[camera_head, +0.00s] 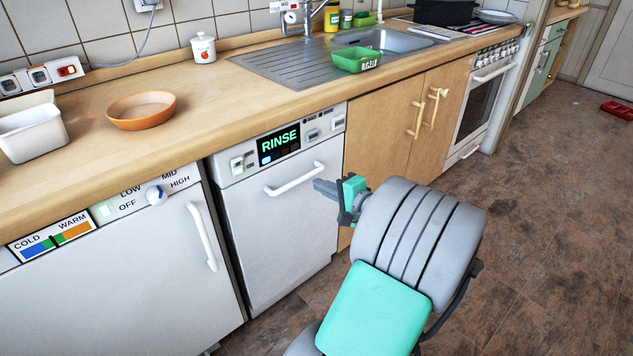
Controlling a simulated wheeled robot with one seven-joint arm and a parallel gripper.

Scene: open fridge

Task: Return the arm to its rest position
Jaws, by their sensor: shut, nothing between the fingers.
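My gripper (322,187) is at the end of my grey and green arm, right of centre in the head view. Its grey fingers point left, shut and empty. In the picture the fingertips lie just right of the handle of the white RINSE appliance (280,230); I cannot tell whether they touch its front. My arm comes up from the bottom of the view and bends left at the wrist. The white fridge-like unit (120,285) with the COLD/WARM panel stands at the left, and its door looks shut.
The wooden counter (230,110) runs above the appliances. It carries an orange bowl (141,110), a white tub (33,131), a lidded pot (203,48) and a sink with a green tray (356,60). Wooden cupboards (385,130) and an oven (480,105) stand beyond. The brown floor at right is open.

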